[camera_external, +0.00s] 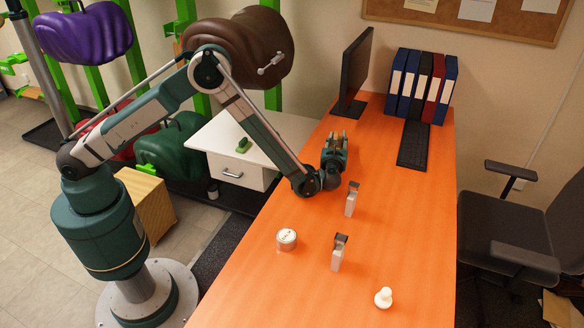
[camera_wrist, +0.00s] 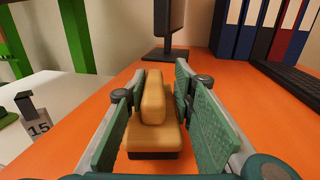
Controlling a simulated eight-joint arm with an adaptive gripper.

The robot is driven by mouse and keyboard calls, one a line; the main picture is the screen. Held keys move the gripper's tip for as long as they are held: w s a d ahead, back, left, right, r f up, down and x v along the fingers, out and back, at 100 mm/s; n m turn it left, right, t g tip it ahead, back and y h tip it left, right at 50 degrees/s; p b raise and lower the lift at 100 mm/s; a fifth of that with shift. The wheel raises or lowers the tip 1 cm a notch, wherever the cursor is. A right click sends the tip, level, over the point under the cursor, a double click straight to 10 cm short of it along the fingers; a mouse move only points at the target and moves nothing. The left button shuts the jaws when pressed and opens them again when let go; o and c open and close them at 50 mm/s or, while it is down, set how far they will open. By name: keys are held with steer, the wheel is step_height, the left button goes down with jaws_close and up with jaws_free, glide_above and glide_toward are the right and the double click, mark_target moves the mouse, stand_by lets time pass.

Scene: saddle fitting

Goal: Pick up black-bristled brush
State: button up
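The brush (camera_wrist: 153,118) has a tan wooden body with a raised grip and a dark strip of bristles at its base. It sits on the orange desk in the wrist view, between the two green finger pads of my gripper (camera_wrist: 160,82). The fingers are open, with a clear gap on the right side and a narrower one on the left. In the external view my gripper (camera_external: 336,143) is low over the desk near the monitor and mostly hides the brush.
The orange desk (camera_external: 300,285) holds a monitor (camera_external: 356,70), keyboard (camera_external: 413,145), binders (camera_external: 421,85), a round tin (camera_external: 287,239), two small grey stands (camera_external: 352,200) and a white knobbed piece (camera_external: 383,298). A white cabinet (camera_external: 215,138) stands left.

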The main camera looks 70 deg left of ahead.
mark_target(337, 137)
steer(key=shift+c, duration=1.1)
steer(key=shift+r, duration=0.1)
steer(key=shift+r+p, duration=1.25)
steer(key=shift+r, duration=3.65)
steer(key=shift+c, duration=0.2)
